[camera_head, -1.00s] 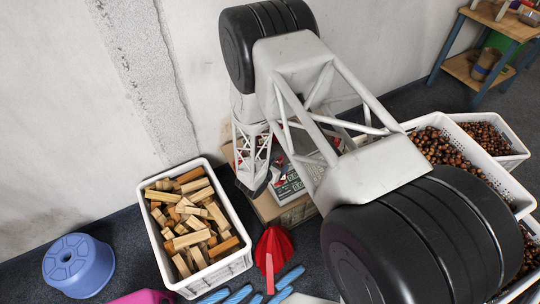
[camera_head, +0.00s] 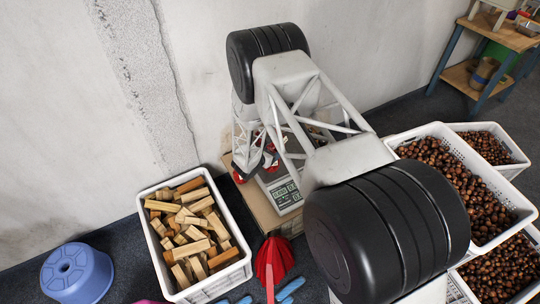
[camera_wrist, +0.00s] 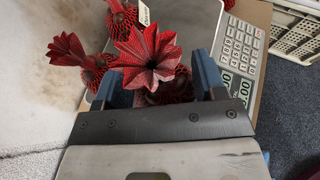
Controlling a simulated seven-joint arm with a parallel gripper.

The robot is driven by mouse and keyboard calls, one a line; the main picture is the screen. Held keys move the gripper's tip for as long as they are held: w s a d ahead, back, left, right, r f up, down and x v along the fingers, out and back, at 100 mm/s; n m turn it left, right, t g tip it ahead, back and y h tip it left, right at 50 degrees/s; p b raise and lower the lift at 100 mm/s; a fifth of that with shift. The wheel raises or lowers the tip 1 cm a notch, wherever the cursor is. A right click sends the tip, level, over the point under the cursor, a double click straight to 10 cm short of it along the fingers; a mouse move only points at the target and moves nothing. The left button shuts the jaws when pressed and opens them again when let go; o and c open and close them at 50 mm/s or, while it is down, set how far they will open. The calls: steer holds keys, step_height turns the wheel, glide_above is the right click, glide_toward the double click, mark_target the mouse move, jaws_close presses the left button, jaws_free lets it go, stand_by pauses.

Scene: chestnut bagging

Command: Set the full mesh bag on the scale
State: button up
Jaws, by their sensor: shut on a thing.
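My gripper (camera_wrist: 156,78) shows in the wrist view with two blue fingers, shut on a red mesh bag (camera_wrist: 150,56) with a flared, star-like top. Dark chestnuts show in its netting below the flare. The bag is over the grey plate of the scale (camera_wrist: 190,20); I cannot tell whether it touches the plate. The scale's keypad and green display are to the right of the bag. In the head view the scale (camera_head: 285,193) sits on a cardboard box, partly hidden by my arm.
Two other filled red mesh bags, one at left (camera_wrist: 80,55) and one at the top (camera_wrist: 119,14), are close to the held bag. A crate of wood blocks (camera_head: 146,225) stands left of the box, a red fan-shaped tool (camera_head: 272,262) in front, chestnut crates (camera_head: 500,195) at right.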

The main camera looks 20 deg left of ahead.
steer(key=shift+w+a, duration=0.15)
steer(key=shift+w, duration=0.05)
steer(key=shift+w+a+f, duration=0.1)
steer(key=shift+w+a, duration=0.2)
steer(key=shift+w, duration=0.35)
steer(key=shift+s+f, duration=0.1)
steer(key=shift+f, duration=1.6)
steer(key=shift+f, duration=0.1)
steer(key=o, duration=1.5)
steer(key=v, duration=1.2)
